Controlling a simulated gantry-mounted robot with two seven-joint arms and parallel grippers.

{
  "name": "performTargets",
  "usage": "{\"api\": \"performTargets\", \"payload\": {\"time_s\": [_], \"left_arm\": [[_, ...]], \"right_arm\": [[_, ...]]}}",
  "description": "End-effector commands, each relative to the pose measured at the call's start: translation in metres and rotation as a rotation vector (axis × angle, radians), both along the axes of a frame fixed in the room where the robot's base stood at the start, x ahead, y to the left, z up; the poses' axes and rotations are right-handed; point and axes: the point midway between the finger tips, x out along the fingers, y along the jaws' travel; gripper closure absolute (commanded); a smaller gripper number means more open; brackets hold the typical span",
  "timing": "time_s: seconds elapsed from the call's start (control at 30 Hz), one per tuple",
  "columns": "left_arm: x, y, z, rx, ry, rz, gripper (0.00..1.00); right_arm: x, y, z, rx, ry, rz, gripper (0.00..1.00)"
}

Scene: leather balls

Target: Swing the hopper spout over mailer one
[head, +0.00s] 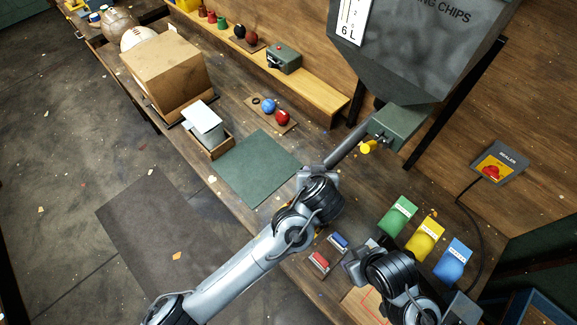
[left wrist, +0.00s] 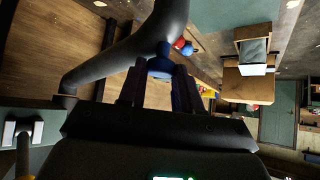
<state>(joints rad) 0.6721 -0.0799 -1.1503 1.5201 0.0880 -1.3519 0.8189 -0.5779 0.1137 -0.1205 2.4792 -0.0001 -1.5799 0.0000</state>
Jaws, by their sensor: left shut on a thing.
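The grey hopper (head: 420,55) hangs at the upper right, with a grey box and yellow knob (head: 368,147) below it. Its grey spout tube (head: 346,147) slants down and left over the bench. My left gripper (head: 318,172) is at the spout's lower end. In the left wrist view the gripper's fingers (left wrist: 158,90) are closed around a blue part (left wrist: 160,66) of the dark, curved spout (left wrist: 135,48).
A green mat (head: 256,168) lies left of the spout. A wooden tray (head: 221,145) with white sheets and a small board (head: 284,126) with red and blue balls lie beyond.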

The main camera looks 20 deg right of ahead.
Motion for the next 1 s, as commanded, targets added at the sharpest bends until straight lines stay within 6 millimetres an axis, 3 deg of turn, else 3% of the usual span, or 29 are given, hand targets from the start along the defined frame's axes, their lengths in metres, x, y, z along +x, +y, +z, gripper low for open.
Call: {"api": "performTargets", "payload": {"time_s": [0.17, 0.53, 0.57, 0.67, 1.0], "left_arm": [[-0.0090, -0.0106, -0.0017, 0.001, 0.002, 0.010, 1.00], [-0.0114, -0.0129, -0.0009, 0.000, 0.002, 0.008, 1.00], [-0.0115, -0.0129, -0.0009, 0.000, 0.002, 0.008, 0.62], [-0.0112, -0.0127, -0.0008, 0.000, 0.002, 0.008, 0.47], [-0.0104, -0.0115, 0.0002, 0.000, 0.001, 0.010, 0.44]], "right_arm": [[-0.0010, -0.0002, -0.0050, 0.000, 0.002, 0.000, 0.57], [-0.0014, -0.0025, -0.0049, -0.010, 0.003, 0.006, 0.57], [-0.0013, -0.0027, -0.0049, -0.011, 0.002, 0.007, 0.57], [-0.0013, -0.0028, -0.0048, -0.011, 0.002, 0.007, 0.57], [-0.0016, -0.0022, -0.0051, -0.008, 0.003, 0.005, 0.57]]}}
